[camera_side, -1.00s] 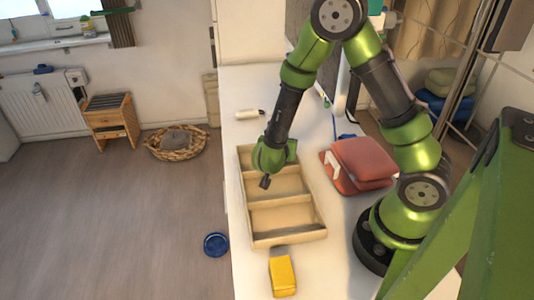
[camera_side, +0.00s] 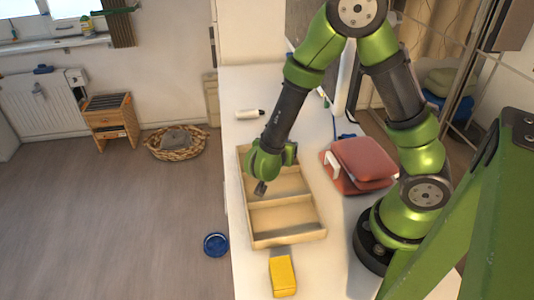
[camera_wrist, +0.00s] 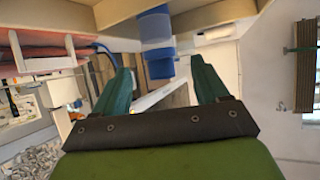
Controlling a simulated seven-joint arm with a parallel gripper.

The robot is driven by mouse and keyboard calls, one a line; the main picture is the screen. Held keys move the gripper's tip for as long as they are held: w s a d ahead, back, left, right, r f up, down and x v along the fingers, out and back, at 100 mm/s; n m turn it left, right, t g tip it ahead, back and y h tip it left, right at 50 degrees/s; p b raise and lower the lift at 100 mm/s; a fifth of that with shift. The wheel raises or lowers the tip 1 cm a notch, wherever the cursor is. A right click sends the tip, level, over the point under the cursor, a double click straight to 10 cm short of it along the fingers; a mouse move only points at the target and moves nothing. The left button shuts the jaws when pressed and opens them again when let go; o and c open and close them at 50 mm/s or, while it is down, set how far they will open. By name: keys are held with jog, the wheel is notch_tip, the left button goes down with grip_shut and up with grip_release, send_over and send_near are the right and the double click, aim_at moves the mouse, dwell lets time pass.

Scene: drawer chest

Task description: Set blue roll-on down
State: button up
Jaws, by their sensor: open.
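The blue roll-on (camera_wrist: 158,48) shows in the wrist view, upright in line with the gap between my fingers and just beyond their tips. My gripper (camera_wrist: 163,78) is open, one finger on each side of that gap, and I see no finger touching the roll-on. The roll-on cannot be made out there, hidden by my gripper. Whether it rests on the tray floor cannot be told.
A white bottle (camera_side: 249,114) lies on the counter behind the tray. A yellow box (camera_side: 283,276) is in front of it, and a red folded case (camera_side: 362,164) is to its right. A blue bowl (camera_side: 216,245) is on the floor left of the counter.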

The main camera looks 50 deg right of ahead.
jog(key=v, duration=0.6)
jog(key=w+a+r+n+t+y, duration=0.2)
jog(key=w+a+r+t+y, duration=0.15)
jog(key=r+y, duration=0.2)
jog(key=w+a+r+n+t+y, duration=0.1)
jog(key=w+a+r+t+y, duration=0.3)
jog(key=r, duration=0.3)
jog(key=s+r+n+g+y, duration=0.2)
jog(key=s+r+n+y, duration=0.2)
jog(key=s+n+y, duration=0.15)
jog(key=s+d+f+g+h, duration=0.1)
jog(key=s+d+g, duration=0.2)
jog(key=s, duration=0.7)
jog(key=shift+d+f+n+h, duration=0.25)
jog(key=shift+d+n+h, duration=0.2)
jog(key=shift+d, duration=0.15)
